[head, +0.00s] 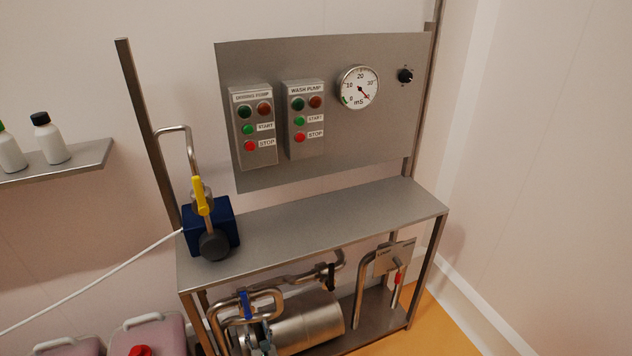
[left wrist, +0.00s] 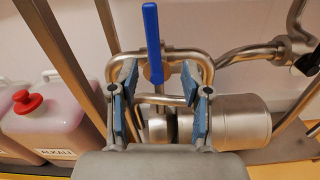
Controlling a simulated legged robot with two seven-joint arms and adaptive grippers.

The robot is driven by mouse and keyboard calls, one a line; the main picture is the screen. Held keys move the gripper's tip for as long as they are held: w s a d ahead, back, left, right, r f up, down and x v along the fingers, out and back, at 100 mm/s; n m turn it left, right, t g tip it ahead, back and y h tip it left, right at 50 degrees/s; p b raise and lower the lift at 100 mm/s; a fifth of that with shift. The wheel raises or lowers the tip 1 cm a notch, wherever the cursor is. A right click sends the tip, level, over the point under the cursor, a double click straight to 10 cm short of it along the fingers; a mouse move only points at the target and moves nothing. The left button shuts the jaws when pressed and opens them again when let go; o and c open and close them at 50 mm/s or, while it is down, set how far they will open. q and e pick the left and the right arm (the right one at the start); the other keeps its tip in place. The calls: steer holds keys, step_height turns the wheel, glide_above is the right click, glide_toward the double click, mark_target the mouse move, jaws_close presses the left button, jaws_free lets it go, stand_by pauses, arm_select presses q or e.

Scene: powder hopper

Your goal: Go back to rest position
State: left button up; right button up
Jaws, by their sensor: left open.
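My left gripper (left wrist: 158,88) shows in the left wrist view with its two blue-padded fingers apart. It is open, and nothing is clamped between the pads. A bent steel pipe (left wrist: 205,64) and an upright blue valve handle (left wrist: 152,42) lie just beyond the fingertips; I cannot tell whether the fingers touch the pipe. The blue handle also shows in the head view (head: 246,303), low under the bench. Part of my left gripper seems to show beside it, small and unclear. My right gripper is in neither view.
A steel bench (head: 330,222) carries a blue box (head: 222,222) with a yellow-handled valve (head: 201,195). Behind it is a control panel (head: 215,115) with buttons and a gauge (head: 358,88). A steel cylinder (left wrist: 240,122) and an alkali canister (left wrist: 55,125) stand close to the left gripper.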

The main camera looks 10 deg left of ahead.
arm_select(q)
steer(key=s+f+n+g+h+p, duration=0.45)
steer(key=s+f+n+g, duration=0.35)
steer(key=s+f+n, duration=0.75)
steer(key=s+d+f+n+g+h+p, duration=0.1)
steer(key=s+d+f+n+g, duration=0.1)
steer(key=s, duration=0.7)
steer(key=s+d+f+n+g+h+p, duration=0.2)
steer(key=s+f+n, duration=0.2)
steer(key=s+n, duration=0.3)
steer(key=s+d+f+n+g+h+p, duration=0.1)
steer(key=s+d+f+n+h+p, duration=0.1)
steer(key=s, duration=1.1)
steer(key=shift+f+n+g, duration=0.4)
steer(key=shift+f+n, duration=0.2)
steer(key=shift+n, duration=0.55)
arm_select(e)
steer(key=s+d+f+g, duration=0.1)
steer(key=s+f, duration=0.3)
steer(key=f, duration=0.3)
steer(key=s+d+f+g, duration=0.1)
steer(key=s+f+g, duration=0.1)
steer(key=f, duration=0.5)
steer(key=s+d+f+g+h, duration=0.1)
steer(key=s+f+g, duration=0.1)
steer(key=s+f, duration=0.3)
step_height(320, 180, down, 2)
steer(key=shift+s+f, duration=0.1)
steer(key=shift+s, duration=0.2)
